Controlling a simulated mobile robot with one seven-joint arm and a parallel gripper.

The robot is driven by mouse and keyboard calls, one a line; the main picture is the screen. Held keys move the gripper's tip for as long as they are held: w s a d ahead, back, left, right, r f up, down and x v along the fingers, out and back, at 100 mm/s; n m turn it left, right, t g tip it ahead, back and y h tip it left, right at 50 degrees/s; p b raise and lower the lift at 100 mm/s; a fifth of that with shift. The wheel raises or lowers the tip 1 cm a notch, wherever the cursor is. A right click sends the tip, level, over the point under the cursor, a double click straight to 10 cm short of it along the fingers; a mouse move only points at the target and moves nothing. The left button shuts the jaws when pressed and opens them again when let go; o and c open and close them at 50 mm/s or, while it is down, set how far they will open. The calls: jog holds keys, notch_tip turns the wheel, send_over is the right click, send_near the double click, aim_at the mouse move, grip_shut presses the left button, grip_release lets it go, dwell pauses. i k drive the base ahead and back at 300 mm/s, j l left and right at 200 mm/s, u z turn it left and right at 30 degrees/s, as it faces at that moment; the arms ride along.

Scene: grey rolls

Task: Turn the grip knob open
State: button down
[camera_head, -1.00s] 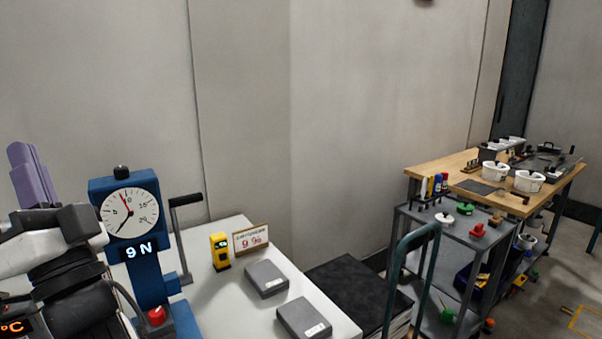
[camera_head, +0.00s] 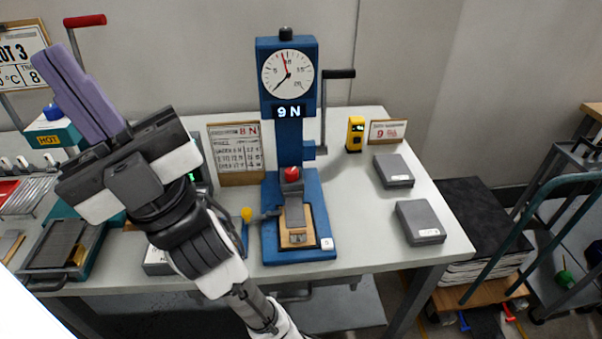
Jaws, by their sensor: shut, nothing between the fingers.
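A blue test stand (camera_head: 290,135) stands upright on the white table, with a round dial (camera_head: 287,75) and a display reading 9 N. A black-handled crank (camera_head: 338,75) is on its right side. A red knob (camera_head: 291,174) sits low at its front, above a grey and tan sample piece (camera_head: 296,222). A small dark grey knob (camera_head: 264,215) sticks out at the left of its base. I cannot tell which of these is the grip knob. My gripper (camera_head: 48,65), with purple fingers, is shut and empty, pointing up and left, well left of the stand.
Two grey boxes (camera_head: 419,222) and a yellow meter (camera_head: 355,134) stand right of the stand. A paper chart (camera_head: 236,152) is behind it at left. A yellow-tipped blue tool (camera_head: 245,230) lies close to its base. A teal device marked HOT (camera_head: 50,134) is at left.

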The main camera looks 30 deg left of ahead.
aim_at(292, 172)
jog(key=k+j, duration=0.15)
jog(key=j, duration=0.2)
jog(key=k+j, duration=0.15)
jog(key=j, duration=0.2)
jog(key=k+j, duration=0.1)
jog(key=j, duration=0.25)
jog(key=k+j, duration=0.15)
jog(key=j, duration=0.2)
jog(key=k+j, duration=0.15)
jog(key=j, duration=0.2)
jog(key=j+z, duration=0.05)
